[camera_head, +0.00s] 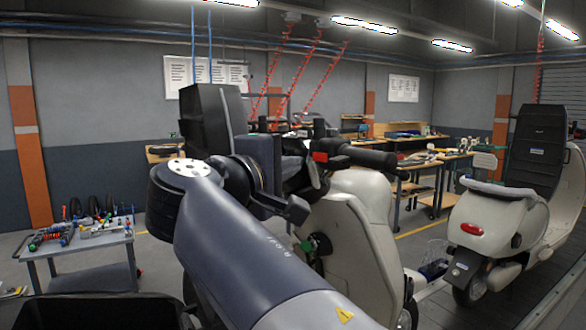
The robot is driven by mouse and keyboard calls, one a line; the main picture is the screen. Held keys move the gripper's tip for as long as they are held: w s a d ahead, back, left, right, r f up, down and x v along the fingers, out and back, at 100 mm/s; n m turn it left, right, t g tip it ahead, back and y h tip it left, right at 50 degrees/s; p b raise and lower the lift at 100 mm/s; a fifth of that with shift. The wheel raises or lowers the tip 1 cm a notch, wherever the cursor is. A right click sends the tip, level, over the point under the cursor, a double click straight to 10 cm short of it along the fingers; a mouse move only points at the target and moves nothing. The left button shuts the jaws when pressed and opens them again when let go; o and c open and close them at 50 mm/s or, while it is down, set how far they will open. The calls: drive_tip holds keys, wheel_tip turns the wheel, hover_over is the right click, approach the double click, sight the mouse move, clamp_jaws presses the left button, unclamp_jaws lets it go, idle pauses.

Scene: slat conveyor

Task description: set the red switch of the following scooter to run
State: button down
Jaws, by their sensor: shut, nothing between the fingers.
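The near cream scooter (345,235) stands right of my arm, its front partly covered by the arm. Its black handlebar grip (372,157) points right. The red switch (320,157) is a small red block at the inner end of that grip; its setting cannot be read from here. My gripper (314,172) is mostly hidden behind my wrist. Its shut, empty tip shows just below the red switch; whether it touches the switch cannot be told.
Another cream scooter (480,225) stands at the right, with a tall black panel (537,150) above it. A grey cart (85,262) with parts stands at the left. Workbenches (425,165) stand behind. Red coiled hoses (290,75) hang at the back.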

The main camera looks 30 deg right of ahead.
drive_tip(key=shift+s+a+b, duration=0.2)
drive_tip(key=shift+s+a, duration=0.45)
drive_tip(key=shift+s, duration=0.15)
drive_tip(key=shift+s+a+b, duration=0.2)
drive_tip(key=shift+s+a, duration=0.4)
drive_tip(key=shift+s, duration=0.2)
drive_tip(key=shift+w+d, duration=0.1)
